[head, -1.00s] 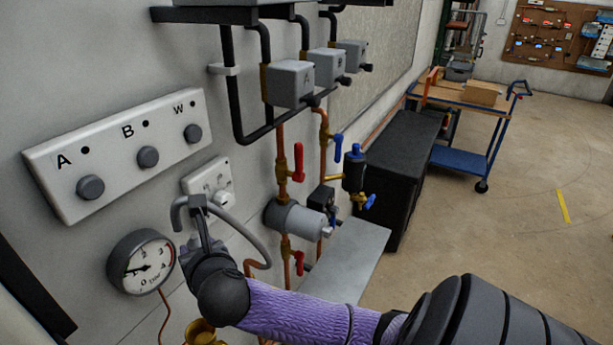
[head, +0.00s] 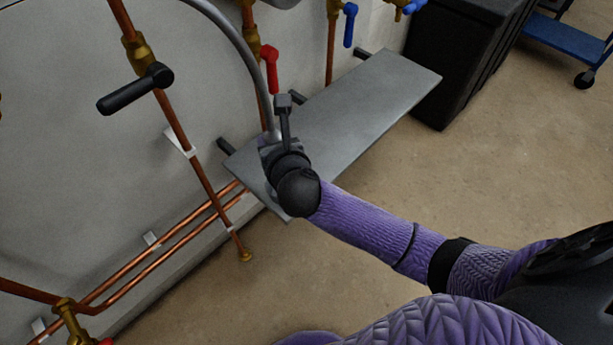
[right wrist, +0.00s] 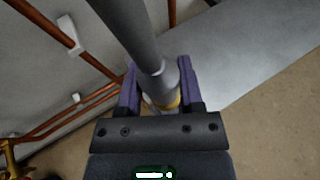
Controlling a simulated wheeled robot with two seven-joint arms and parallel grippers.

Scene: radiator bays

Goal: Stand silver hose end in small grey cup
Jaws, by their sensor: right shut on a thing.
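The grey hose (head: 238,42) comes down from the top of the head view into my right gripper (head: 268,146). In the right wrist view the gripper's purple fingers (right wrist: 160,92) are shut around the hose's silver end (right wrist: 158,82), with a yellow band visible at its lower part. In the head view the gripper is over the near left part of the grey shelf (head: 365,105); the height between them is hard to judge. I cannot make out the small grey cup in either view; my gripper and wrist may hide it. My left gripper is out of view.
A copper pipe with a black lever valve (head: 135,88) runs down the wall left of the shelf. A red lever (head: 270,68) and a blue lever (head: 349,24) are behind it. A black cabinet (head: 470,60) stands beyond the shelf. Its right part is bare.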

